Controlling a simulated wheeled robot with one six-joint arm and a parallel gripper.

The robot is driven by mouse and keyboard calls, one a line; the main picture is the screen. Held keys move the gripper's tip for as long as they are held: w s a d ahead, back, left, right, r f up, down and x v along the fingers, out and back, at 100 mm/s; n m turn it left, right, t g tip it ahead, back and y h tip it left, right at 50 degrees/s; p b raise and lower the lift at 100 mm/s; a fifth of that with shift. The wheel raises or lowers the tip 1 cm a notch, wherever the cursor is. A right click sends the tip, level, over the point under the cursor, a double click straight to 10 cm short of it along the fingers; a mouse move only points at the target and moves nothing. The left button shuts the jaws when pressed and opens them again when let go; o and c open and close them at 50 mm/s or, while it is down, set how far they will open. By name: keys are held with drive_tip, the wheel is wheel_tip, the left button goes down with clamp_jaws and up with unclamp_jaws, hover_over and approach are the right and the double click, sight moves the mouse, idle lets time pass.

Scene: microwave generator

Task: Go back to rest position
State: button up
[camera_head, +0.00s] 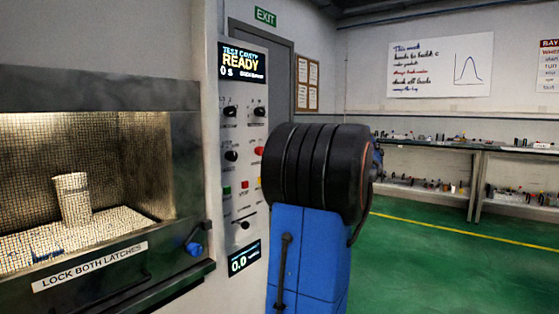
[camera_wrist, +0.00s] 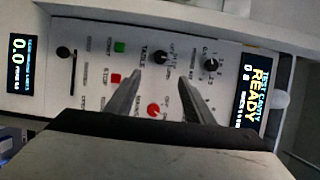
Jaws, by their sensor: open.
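My gripper (camera_wrist: 161,74) is open and empty in the wrist view. Its two fingers point at the control panel (camera_wrist: 90,65), with the red button (camera_wrist: 153,110) between them; I cannot tell the exact gap to the panel. In the head view my arm stands in front of the right side of the panel (camera_head: 243,205), and its gripper is hidden. The upper display (camera_head: 242,62) reads READY and 0 s. The lower display (camera_head: 244,258) reads 0.0.
At left is the lit cavity with a pale cylinder (camera_head: 72,198) behind mesh. Open green floor (camera_head: 450,265) lies at right, with workbenches (camera_head: 430,146) along the far wall.

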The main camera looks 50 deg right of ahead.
idle(0.6)
drive_tip(key=w+a+f+n+g, duration=0.1)
drive_tip(key=w+a+f+g, duration=0.3)
drive_tip(key=a, duration=0.6)
drive_tip(key=a+f+n+g, duration=0.2)
drive_tip(key=a+f, duration=0.4)
drive_tip(key=a, duration=0.5)
drive_tip(key=w+a+f+n+g, duration=0.1)
drive_tip(key=w+a+f+g, duration=0.3)
drive_tip(key=a, duration=0.6)
drive_tip(key=s+a+f+n+g+h, duration=0.1)
drive_tip(key=s+a+f+n+h, duration=0.2)
drive_tip(key=s+a+f, duration=0.4)
drive_tip(key=s+a+f+n+h, duration=0.3)
drive_tip(key=s+a+f+n, duration=0.3)
drive_tip(key=s+f, duration=0.6)
drive_tip(key=shift+a+f+n+g+h, duration=0.3)
drive_tip(key=shift+a+f+g+h, duration=0.05)
drive_tip(key=shift+a+g+h, duration=0.05)
